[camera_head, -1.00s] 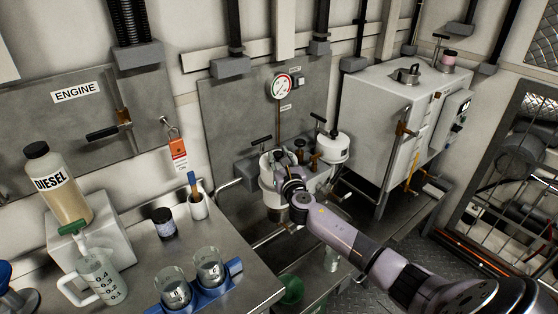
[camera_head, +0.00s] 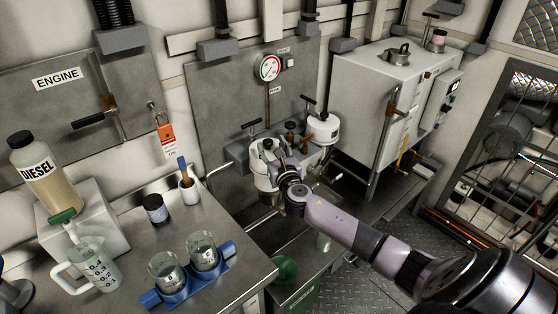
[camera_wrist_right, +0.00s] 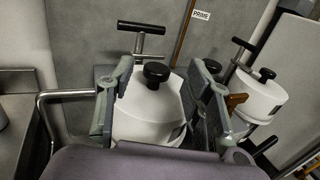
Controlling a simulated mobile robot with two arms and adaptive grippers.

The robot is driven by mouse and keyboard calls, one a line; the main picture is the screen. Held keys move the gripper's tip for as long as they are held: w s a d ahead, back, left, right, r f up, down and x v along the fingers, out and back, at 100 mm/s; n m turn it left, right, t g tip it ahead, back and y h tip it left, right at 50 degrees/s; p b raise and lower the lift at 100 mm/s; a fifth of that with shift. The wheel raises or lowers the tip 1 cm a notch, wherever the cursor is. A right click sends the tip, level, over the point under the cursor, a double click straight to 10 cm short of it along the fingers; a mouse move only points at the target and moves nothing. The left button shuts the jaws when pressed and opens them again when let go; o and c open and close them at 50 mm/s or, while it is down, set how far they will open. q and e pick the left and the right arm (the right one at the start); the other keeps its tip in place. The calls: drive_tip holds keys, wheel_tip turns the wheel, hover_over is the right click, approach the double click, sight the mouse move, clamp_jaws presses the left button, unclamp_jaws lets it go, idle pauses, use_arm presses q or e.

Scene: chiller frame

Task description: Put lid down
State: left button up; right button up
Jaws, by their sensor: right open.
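A white lid with a black round knob (camera_wrist_right: 156,73) sits on top of a white cylindrical housing (camera_wrist_right: 140,125) in the right wrist view. My right gripper (camera_wrist_right: 163,78) is open, with one finger on each side of the lid and knob. Whether the fingers touch the lid I cannot tell. In the head view my right gripper is at the left white housing (camera_head: 262,178), below the gauge, and my wrist hides part of it. My left gripper is not in view.
A second white housing (camera_wrist_right: 258,92) with a black knob stands close to the right. A black T-handle (camera_wrist_right: 141,28) rises behind the lid. A steel rail (camera_wrist_right: 65,94) runs at the left. A workbench (camera_head: 205,215) with blue-racked beakers (camera_head: 203,252) lies left of my arm.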

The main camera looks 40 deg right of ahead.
drive_tip(key=v, duration=0.9)
drive_tip(key=s+d+f+m+g+y, duration=0.1)
drive_tip(key=s+f+m+g, duration=0.25)
drive_tip(key=f, duration=0.85)
drive_tip(key=s+d+f+m+g, duration=0.15)
drive_tip(key=f+m, duration=0.35)
drive_tip(key=f, duration=0.7)
drive_tip(key=s+a+f+m+g+y, duration=0.1)
drive_tip(key=s+a+f+m+g, duration=0.15)
drive_tip(key=s+f, duration=0.35)
drive_tip(key=s+a+f+m+g, duration=0.1)
drive_tip(key=s+f+m+g, duration=0.15)
drive_tip(key=s+f, duration=0.4)
drive_tip(key=s+a+f+m+g+y, duration=0.1)
drive_tip(key=s+a+f+m, duration=0.3)
drive_tip(key=s, duration=0.6)
drive_tip(key=s+a+f+m+g+y, duration=0.1)
drive_tip(key=s+a+f+m+g, duration=0.2)
drive_tip(key=s+a+f+m, duration=0.2)
drive_tip(key=s+a+f+m+g+y, duration=0.1)
drive_tip(key=s+a+f+m, duration=0.4)
drive_tip(key=s+f, duration=0.6)
drive_tip(key=s+m+g, duration=0.1)
drive_tip(key=s+m, duration=0.1)
drive_tip(key=s, duration=0.3)
drive_tip(key=shift+s+a+f+y, duration=0.15)
drive_tip(key=shift+s+a+y, duration=0.05)
drive_tip(key=shift+s+y, duration=0.1)
drive_tip(key=shift+m, duration=0.25)
